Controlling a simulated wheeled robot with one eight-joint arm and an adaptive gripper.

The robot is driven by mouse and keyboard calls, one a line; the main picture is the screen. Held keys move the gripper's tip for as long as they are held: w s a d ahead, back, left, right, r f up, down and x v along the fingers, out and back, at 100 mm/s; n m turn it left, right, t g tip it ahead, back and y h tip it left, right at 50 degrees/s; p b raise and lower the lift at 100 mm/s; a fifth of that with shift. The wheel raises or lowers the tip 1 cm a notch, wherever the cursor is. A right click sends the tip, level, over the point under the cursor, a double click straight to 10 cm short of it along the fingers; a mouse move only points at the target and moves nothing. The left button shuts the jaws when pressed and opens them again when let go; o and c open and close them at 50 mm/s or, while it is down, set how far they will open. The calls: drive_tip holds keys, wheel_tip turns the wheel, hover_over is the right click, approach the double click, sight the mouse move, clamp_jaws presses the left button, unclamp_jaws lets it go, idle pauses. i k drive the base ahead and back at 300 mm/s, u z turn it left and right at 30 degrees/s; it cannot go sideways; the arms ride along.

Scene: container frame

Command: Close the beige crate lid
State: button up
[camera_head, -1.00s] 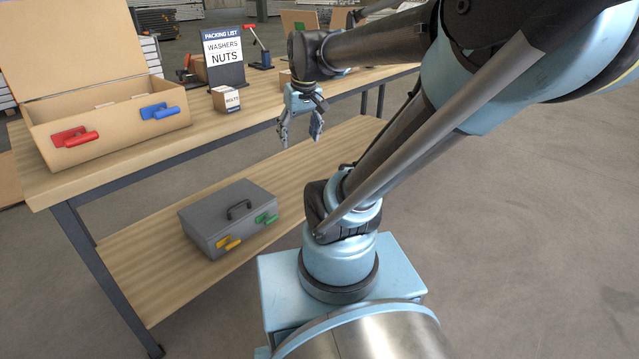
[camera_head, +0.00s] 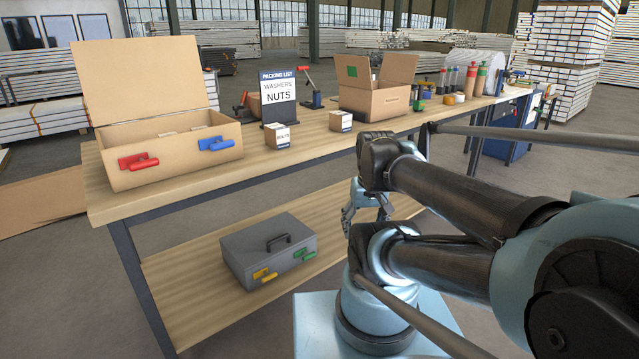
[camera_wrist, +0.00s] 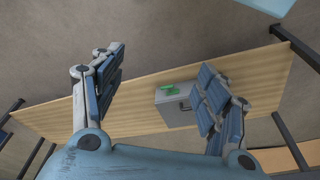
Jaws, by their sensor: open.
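The beige crate (camera_head: 178,172) stands on the left of the tabletop in the head view, with a red latch (camera_head: 138,162) and a blue latch (camera_head: 215,144) on its front. Its lid (camera_head: 143,80) stands up, tilted back from the rear edge, so the crate is open, with small pale items inside. My gripper (camera_head: 366,212) is to the right of the crate and below the tabletop level in the picture, apart from it. In the wrist view my gripper (camera_wrist: 160,95) has its two fingers wide apart with nothing between them. The crate is not in the wrist view.
A grey toolbox (camera_head: 268,252) with yellow and green latches lies on the lower shelf (camera_head: 190,290); it also shows in the wrist view (camera_wrist: 178,112). On the tabletop are small boxes (camera_head: 277,136), a packing-list sign (camera_head: 279,98) and an open cardboard box (camera_head: 378,98).

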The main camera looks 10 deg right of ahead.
sight(129, 79)
drive_tip(key=z, duration=2.65)
drive_tip(key=k, duration=2.15)
drive_tip(key=u, duration=2.05)
